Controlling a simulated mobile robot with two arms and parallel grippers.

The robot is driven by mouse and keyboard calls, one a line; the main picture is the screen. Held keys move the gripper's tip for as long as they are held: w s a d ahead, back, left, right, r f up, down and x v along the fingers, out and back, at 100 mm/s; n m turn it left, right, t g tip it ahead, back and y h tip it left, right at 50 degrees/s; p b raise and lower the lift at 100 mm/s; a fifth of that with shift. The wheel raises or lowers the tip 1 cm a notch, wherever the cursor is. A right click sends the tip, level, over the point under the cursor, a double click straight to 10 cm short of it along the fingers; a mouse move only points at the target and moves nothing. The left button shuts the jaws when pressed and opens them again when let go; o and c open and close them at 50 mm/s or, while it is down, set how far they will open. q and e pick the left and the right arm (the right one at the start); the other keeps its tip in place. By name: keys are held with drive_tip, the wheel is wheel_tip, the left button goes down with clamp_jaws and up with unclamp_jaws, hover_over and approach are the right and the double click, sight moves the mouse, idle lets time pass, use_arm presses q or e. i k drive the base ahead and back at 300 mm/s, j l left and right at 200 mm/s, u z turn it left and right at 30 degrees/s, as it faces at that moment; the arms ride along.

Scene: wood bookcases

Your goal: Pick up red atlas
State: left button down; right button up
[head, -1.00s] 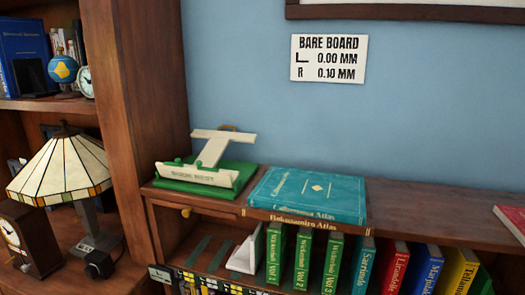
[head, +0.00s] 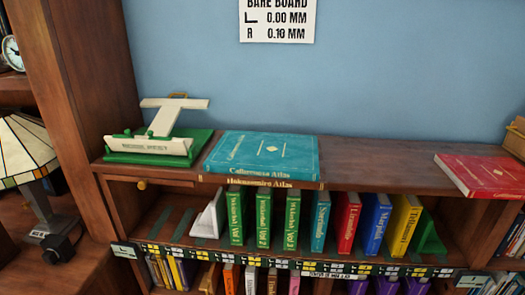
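A red atlas (head: 482,175) lies flat on top of the low bookcase at the right of the head view, with its front edge near the shelf top's front edge. A teal atlas (head: 262,157) lies flat on the same top near the middle. It rests on a second, brown-spined atlas (head: 262,182). Neither of my grippers shows in the head view.
A green and white stand (head: 155,140) sits left of the teal atlas. The bookcase top (head: 375,165) is bare between the teal and red atlases. A tall bookcase side (head: 85,80) rises at left.

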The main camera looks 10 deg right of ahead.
sight(476, 176)
drive_tip(key=z, duration=1.7)
